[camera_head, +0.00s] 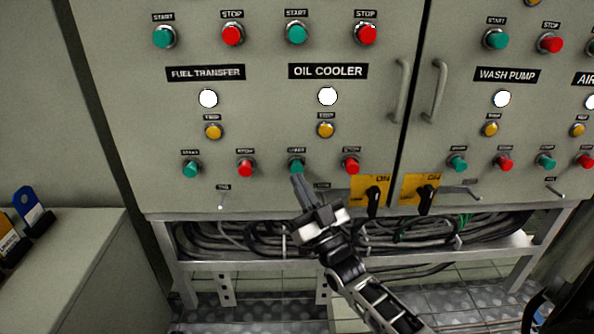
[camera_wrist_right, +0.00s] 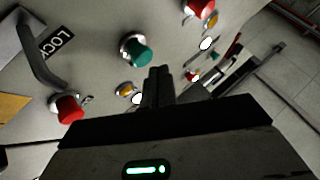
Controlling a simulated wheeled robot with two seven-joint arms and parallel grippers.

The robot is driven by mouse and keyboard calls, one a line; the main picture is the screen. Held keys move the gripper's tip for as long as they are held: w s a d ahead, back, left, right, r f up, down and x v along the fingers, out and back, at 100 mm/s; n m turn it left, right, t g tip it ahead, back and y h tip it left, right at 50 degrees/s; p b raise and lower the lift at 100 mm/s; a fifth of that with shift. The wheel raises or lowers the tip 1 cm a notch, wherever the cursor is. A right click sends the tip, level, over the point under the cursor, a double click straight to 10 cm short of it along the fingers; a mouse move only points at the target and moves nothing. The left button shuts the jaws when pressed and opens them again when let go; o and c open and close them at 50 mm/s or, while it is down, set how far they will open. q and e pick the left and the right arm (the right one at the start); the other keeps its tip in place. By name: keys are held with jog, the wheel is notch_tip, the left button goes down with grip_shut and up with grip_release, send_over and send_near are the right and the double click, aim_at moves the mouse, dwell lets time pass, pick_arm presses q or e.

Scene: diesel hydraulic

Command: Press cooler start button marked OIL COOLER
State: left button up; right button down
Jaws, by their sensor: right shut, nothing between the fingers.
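The OIL COOLER label (camera_head: 328,71) is on the left cabinet's front, above a white lamp and a yellow button. Below them is a green START button (camera_head: 296,167) with a red STOP button (camera_head: 351,166) to its right. My right gripper (camera_head: 297,178) is shut and empty. Its fingertips point up at the green button and overlap its lower edge in the head view; contact cannot be told. In the right wrist view a green button (camera_wrist_right: 137,52) shows just left of the shut fingertips (camera_wrist_right: 159,72), apparently apart from them.
A yellow-plated rotary switch (camera_head: 373,193) is right of my gripper. Vertical handles (camera_head: 399,92) flank the cabinet seam. The FUEL TRANSFER buttons (camera_head: 191,168) are to the left, WASH PUMP (camera_head: 508,75) to the right. Cables (camera_head: 255,240) run beneath the cabinet.

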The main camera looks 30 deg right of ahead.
dwell(0.3)
jog(key=shift+w+d, duration=0.1)
jog(key=shift+w, duration=0.05)
jog(key=shift+w+d, duration=0.15)
jog(key=shift+w, duration=0.05)
jog(key=shift+w, duration=0.15)
dwell(0.4)
jog(key=shift+w+d+b, duration=0.25)
jog(key=shift+w+b, duration=0.05)
jog(key=shift+b, duration=0.05)
jog(key=shift+s, duration=0.1)
dwell(0.5)
jog(key=shift+s+a+p, duration=0.5)
jog(key=shift+s+p, duration=0.1)
jog(key=shift+s, duration=0.1)
